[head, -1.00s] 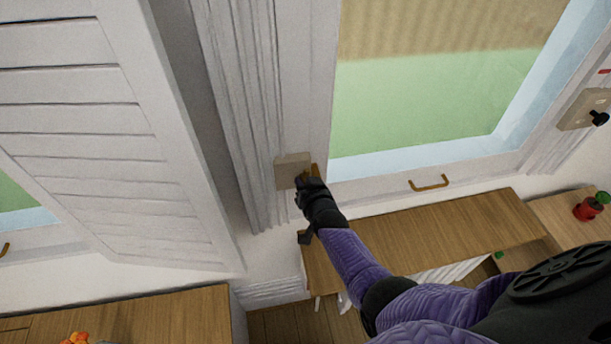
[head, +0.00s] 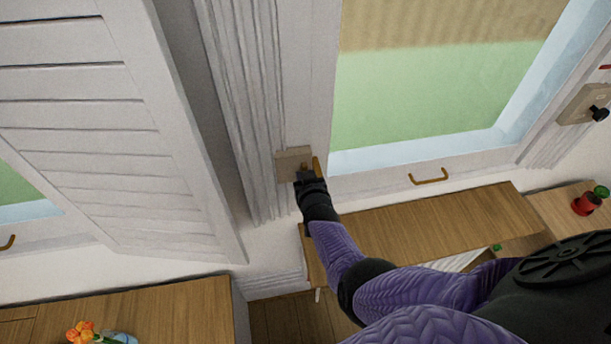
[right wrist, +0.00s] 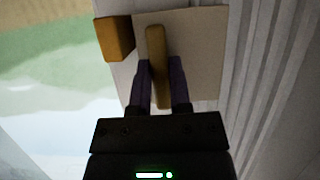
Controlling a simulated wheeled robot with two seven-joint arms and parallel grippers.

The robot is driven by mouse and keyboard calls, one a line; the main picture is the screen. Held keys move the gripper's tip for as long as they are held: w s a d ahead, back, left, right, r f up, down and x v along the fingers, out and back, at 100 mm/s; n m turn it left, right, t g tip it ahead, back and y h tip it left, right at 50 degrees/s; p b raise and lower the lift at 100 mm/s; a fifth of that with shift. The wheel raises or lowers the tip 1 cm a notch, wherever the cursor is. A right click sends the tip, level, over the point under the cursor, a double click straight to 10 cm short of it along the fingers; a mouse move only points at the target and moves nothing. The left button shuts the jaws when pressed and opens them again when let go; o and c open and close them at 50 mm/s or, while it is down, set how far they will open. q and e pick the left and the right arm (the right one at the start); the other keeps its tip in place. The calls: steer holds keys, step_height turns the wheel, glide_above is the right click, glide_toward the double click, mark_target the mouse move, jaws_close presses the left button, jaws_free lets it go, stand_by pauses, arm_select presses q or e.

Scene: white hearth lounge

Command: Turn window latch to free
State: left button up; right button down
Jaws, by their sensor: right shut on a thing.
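The window latch is a beige plate (head: 287,164) on the white frame at the window's left side, with a brass handle. In the right wrist view the plate (right wrist: 200,60) fills the upper middle and the brass handle (right wrist: 156,55) stands nearly upright on it. A brass block (right wrist: 115,38) sits just left of the plate. My right gripper (right wrist: 160,92) is shut on the handle, one finger on each side. In the head view my right gripper (head: 306,178) covers part of the latch. My left gripper is not in view.
The window sash has a brass pull (head: 428,178) low on it. A beige plate with a black knob (head: 598,113) is at the right. A wooden surface (head: 430,235) lies below the window. A louvred shutter (head: 100,130) stands at left. Orange flowers (head: 80,332) are bottom left.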

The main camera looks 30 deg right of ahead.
steer(key=c, duration=0.6)
jaws_free()
steer(key=shift+o, duration=0.2)
steer(key=p+v, duration=0.9)
steer(key=v, duration=0.1)
steer(key=shift+f, duration=0.15)
